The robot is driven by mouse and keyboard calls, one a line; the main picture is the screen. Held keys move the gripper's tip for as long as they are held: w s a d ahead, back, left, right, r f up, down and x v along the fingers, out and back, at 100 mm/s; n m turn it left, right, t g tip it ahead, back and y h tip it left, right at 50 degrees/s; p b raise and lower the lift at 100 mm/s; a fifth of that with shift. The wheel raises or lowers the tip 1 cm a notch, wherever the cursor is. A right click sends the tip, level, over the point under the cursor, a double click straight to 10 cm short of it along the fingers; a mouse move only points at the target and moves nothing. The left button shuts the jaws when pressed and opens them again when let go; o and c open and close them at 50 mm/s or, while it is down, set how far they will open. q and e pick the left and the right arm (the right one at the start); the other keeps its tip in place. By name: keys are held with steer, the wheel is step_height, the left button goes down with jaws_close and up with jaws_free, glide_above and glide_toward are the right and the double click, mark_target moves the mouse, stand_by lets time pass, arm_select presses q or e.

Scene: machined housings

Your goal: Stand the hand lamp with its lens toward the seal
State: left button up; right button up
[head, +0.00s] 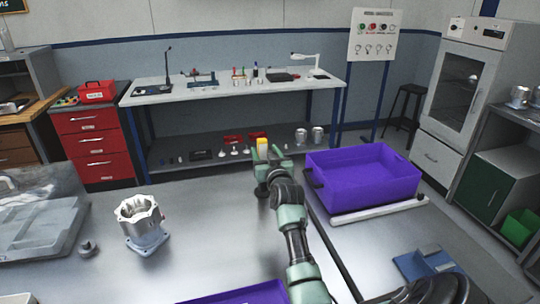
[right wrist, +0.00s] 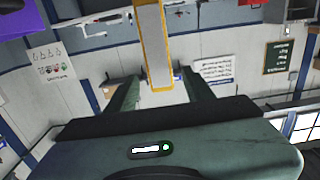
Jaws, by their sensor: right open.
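The hand lamp, as far as I can tell, is the yellow-edged block (head: 262,146) standing upright by my right gripper (head: 268,163), past the middle of the bench. In the right wrist view the lamp (right wrist: 156,50) is a long pale bar with yellow edges, and its end lies between the two fingers of my right gripper (right wrist: 163,92). The fingers are apart, with a gap on each side of it. I cannot tell which way the lens faces. A silver machined housing (head: 140,224) stands at the left of the bench. I cannot make out the seal. My left gripper is out of view.
A small dark knob-like part (head: 87,249) lies left of the housing, beside a grey case (head: 38,233). A blue block (head: 428,264) lies front right. The bench between housing and arm is clear.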

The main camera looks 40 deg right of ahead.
arm_select(q)
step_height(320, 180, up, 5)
steer(key=p, duration=0.3)
steer(key=shift+p, duration=0.3)
arm_select(e)
steer(key=v, duration=0.8)
